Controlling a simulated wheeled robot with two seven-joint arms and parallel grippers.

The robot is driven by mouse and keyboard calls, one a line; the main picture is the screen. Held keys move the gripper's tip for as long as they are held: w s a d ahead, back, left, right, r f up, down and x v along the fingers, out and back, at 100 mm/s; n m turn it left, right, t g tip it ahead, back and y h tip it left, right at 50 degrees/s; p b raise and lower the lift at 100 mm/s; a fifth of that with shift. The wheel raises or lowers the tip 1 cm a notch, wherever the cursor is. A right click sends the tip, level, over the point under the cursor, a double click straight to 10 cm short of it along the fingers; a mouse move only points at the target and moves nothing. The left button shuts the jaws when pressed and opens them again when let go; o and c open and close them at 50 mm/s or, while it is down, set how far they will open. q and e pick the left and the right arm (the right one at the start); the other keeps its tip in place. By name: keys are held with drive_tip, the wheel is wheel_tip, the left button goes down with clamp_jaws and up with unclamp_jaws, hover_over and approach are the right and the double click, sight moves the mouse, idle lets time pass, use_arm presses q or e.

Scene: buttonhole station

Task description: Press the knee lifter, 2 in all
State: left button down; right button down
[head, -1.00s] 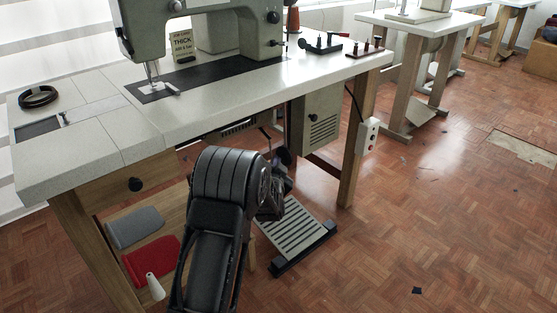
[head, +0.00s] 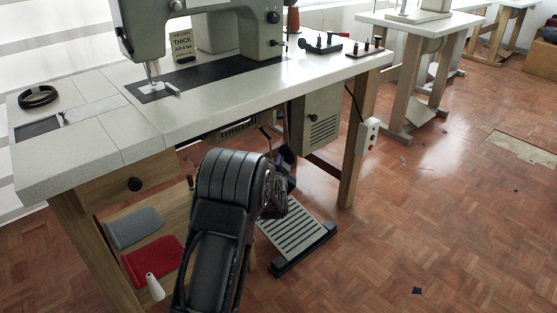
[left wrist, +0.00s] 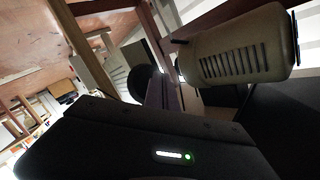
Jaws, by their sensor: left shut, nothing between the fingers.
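The knee lifter hangs under the sewing table; its dark pad (head: 287,155) shows just beyond my left arm in the head view. In the left wrist view a dark rounded pad (left wrist: 140,83), apparently the same one, stands beyond the gripper housing. My left gripper (head: 274,198) is under the table's front edge, close to the pad and partly hidden behind my own forearm. It is shut and empty. I cannot tell whether it touches the pad. My right gripper is not in view.
The sewing machine (head: 200,30) stands on the white tabletop (head: 210,105). Below are a grey motor box (head: 315,122), a ribbed foot pedal (head: 298,232) and a wooden table leg (head: 354,165). Grey and red pads (head: 152,262) lie at left. The floor at right is mostly clear.

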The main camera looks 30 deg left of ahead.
use_arm(q)
drive_tip(key=shift+w+d, duration=0.35)
drive_tip(key=shift+w, duration=0.5)
idle(0.7)
drive_tip(key=shift+s+a, duration=0.1)
drive_tip(key=shift+s, duration=0.05)
idle(0.5)
drive_tip(key=shift+s+a, duration=0.25)
drive_tip(key=shift+s, duration=0.55)
drive_tip(key=shift+s+a, duration=0.2)
drive_tip(key=shift+s, duration=0.6)
drive_tip(key=shift+s+a, duration=0.25)
drive_tip(key=shift+s, duration=0.55)
drive_tip(key=s, duration=0.1)
drive_tip(key=s+a, duration=0.1)
drive_tip(key=s, duration=0.3)
drive_tip(key=shift+a+r, duration=0.1)
drive_tip(key=shift+a, duration=0.15)
drive_tip(key=shift+w, duration=0.1)
idle(1.1)
